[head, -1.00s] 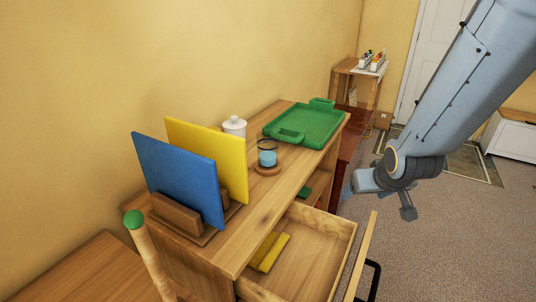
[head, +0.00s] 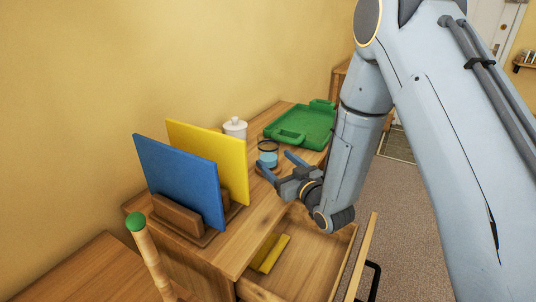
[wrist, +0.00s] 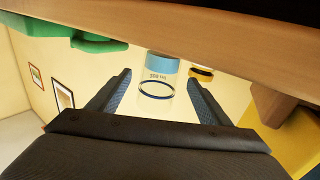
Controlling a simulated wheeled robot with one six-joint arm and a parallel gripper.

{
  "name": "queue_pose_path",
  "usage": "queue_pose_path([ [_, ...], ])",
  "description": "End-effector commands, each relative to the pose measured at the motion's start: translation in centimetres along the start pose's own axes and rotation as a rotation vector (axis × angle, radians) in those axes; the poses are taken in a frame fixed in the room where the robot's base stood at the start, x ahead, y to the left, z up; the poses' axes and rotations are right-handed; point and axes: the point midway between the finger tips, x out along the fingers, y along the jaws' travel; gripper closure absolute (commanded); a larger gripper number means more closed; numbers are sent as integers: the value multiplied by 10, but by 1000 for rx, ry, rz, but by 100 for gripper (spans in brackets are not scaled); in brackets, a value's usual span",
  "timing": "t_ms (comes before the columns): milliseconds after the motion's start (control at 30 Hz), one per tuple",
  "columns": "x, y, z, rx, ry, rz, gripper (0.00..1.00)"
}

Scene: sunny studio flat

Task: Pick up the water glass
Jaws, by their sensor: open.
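The water glass (head: 268,152) is clear, with blue water in its lower part and a dark rim. It stands upright on the wooden cabinet top (head: 228,243). My gripper (head: 277,163) is open at the cabinet's front edge, its fingers pointing toward the glass. In the wrist view, which looks upside down, the glass (wrist: 157,88) shows between the two open fingers (wrist: 160,78), apart from both. Its water end is up at the cabinet edge there. The fingers hide part of the glass's foot in the head view.
A blue board (head: 180,180) and a yellow board (head: 207,150) stand in a rack left of the glass. A white lidded jar (head: 235,128) is behind it, and a green tray (head: 310,125) lies beyond. An open drawer (head: 310,262) holding a yellow item (head: 268,254) juts out below.

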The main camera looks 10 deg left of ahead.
Motion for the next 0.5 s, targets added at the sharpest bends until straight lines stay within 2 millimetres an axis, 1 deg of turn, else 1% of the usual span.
queue_pose_path([
  [167, 19, -1, 1, 0, 0, -1, 28],
  [333, 44, -1, 3, -2, 0, 0, 28],
  [400, 51, -1, 3, -1, 0, 0, 28],
  [500, 56, 0, 4, 0, -1, 1, 28],
])
